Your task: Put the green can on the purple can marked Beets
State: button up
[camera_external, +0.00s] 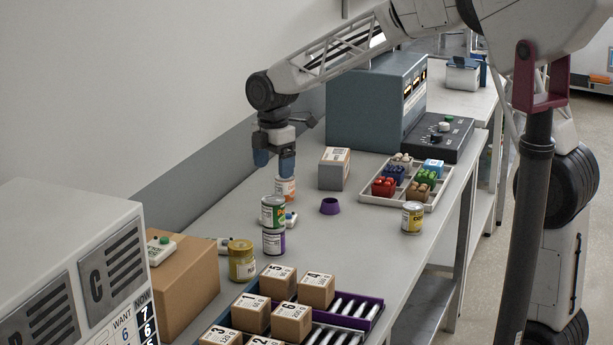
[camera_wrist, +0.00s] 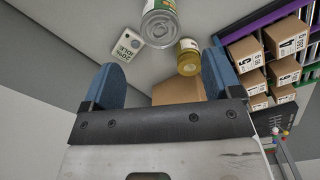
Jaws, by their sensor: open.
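The green can (camera_external: 273,211) stands on top of the purple can (camera_external: 273,242) on the table in the external view; the two look lined up. The green can also shows at the top of the wrist view (camera_wrist: 160,25), hiding what is below it. The Beets marking is too small to read. My gripper (camera_external: 274,162) is above and apart from the cans, with its blue fingers spread. In the wrist view the fingers are wide apart with nothing between them.
An orange-labelled can (camera_external: 286,189) stands just behind the stack. A yellow-lidded jar (camera_external: 241,260) and numbered boxes (camera_external: 291,322) stand in front. A purple ring (camera_external: 330,206), a yellow can (camera_external: 412,217) and a divided tray (camera_external: 436,199) are to the right. Table around the ring is clear.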

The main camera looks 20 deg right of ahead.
dwell(0.7)
jog(key=s+d+r+m+t, duration=0.1)
jog(key=s+d+r+m, duration=0.3)
jog(key=s+d, duration=0.55)
jog(key=s+d+r+m, duration=0.3)
jog(key=s+d+m, duration=0.45)
jog(key=d, duration=0.35)
jog(key=s+d+f+m, duration=0.2)
jog(key=s+d+m, duration=0.3)
jog(key=s, duration=0.5)
jog(key=s+d+f+m+t, duration=0.1)
jog(key=s+d+m, duration=0.4)
jog(key=s, duration=0.6)
jog(key=shift+d+f+t, duration=0.3)
jog(key=shift+d+f, duration=0.05)
jog(key=shift+f, duration=0.35)
